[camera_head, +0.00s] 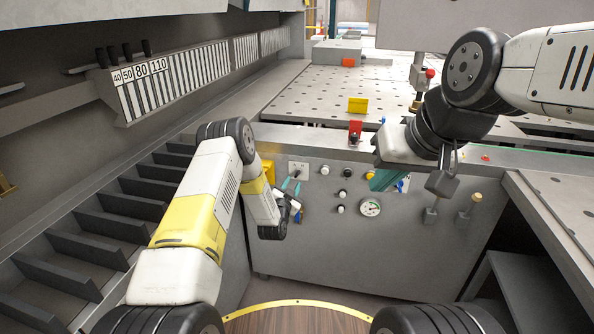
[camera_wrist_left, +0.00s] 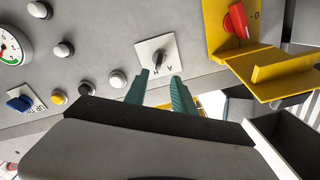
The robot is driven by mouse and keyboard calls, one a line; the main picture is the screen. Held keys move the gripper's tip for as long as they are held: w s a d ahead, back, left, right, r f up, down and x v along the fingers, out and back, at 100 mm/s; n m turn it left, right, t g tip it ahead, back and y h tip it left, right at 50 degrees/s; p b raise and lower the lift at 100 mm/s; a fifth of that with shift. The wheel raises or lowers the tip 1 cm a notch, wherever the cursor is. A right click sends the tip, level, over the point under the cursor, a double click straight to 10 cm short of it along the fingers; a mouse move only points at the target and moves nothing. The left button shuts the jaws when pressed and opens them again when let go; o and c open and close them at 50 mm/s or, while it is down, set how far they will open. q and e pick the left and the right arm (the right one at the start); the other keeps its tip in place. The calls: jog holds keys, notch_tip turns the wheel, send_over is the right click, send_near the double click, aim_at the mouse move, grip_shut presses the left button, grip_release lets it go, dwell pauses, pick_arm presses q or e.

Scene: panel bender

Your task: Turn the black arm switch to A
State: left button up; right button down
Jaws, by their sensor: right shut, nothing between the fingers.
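The black arm switch (camera_wrist_left: 160,58) is a small dark knob on a white square plate marked A and H, on the grey control panel. Its plate (camera_head: 304,166) also shows in the head view. I cannot tell surely which letter the knob points to. My left gripper (camera_wrist_left: 160,76) has teal fingers, open and empty, with their tips just short of the plate and pointing at the knob. In the head view my left gripper (camera_head: 291,185) is low before the plate. My right gripper (camera_head: 384,180) is shut and empty, in front of the panel's right part, partly hidden by its wrist.
A yellow bracket with a red switch (camera_wrist_left: 237,20) sits beside the plate. Several black and white buttons, a blue switch (camera_wrist_left: 20,103) and a round gauge (camera_head: 370,208) are on the panel. A perforated table (camera_head: 320,95) lies behind, and dark slotted racks stand left.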

aim_at(297, 176)
pick_arm(q)
jog(key=x, duration=0.7)
jog(key=shift+w+d+f, duration=0.1)
jog(key=shift+w+f, duration=0.2)
jog(key=shift+c, duration=0.2)
grip_shut()
